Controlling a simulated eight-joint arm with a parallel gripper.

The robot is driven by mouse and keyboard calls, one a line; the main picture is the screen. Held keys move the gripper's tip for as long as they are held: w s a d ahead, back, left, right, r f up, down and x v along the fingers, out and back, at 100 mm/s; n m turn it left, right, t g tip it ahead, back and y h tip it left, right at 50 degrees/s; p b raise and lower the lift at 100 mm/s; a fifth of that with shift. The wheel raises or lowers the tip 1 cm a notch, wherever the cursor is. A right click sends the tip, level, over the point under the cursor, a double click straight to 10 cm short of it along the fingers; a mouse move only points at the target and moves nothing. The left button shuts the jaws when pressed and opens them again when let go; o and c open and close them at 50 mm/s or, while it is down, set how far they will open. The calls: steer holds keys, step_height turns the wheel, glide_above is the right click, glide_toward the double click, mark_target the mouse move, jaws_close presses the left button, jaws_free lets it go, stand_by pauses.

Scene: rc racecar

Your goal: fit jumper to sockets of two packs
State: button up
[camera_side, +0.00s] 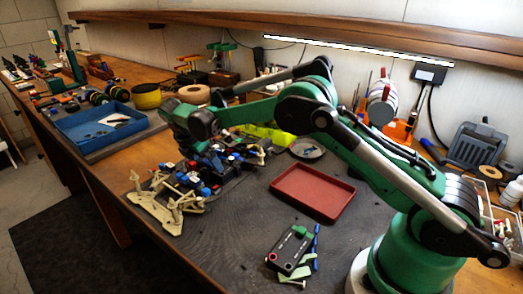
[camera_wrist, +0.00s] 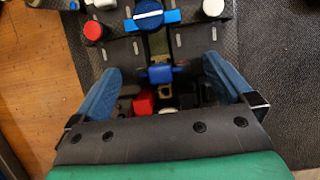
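The racecar chassis (camera_side: 225,163), dark with blue and red parts, sits on the dark mat beneath my gripper (camera_side: 190,148). In the wrist view, my gripper (camera_wrist: 161,72) has its two blue fingers wide apart above the chassis. Two dark slotted blocks (camera_wrist: 117,52), (camera_wrist: 203,40) lie left and right of a narrow middle gap; they may be the packs. A small blue piece (camera_wrist: 160,73) lies between the fingers, with a red connector-like piece (camera_wrist: 143,103) below it. Neither finger visibly touches them. I cannot tell which piece is the jumper. My gripper's palm hides the lower part.
A cream stand (camera_side: 165,207) is at the chassis's front left. A red tray (camera_side: 312,191) and a dark box with a red ring (camera_side: 288,252) lie to the right. A blue tray (camera_side: 88,124) is at the left.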

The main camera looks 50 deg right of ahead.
steer(key=shift+v, duration=2.75)
steer(key=s+a+r+m+t+y, duration=0.1)
steer(key=s+a+r+m+t, duration=0.1)
steer(key=s+r+m, duration=1.05)
steer(key=s+f+m+t+y, duration=0.3)
steer(key=s+f+m+t, duration=0.2)
steer(key=s, duration=0.3)
steer(key=shift+s+f+m+y, duration=0.2)
steer(key=shift+f+m+y, duration=0.15)
steer(key=shift+f, duration=0.5)
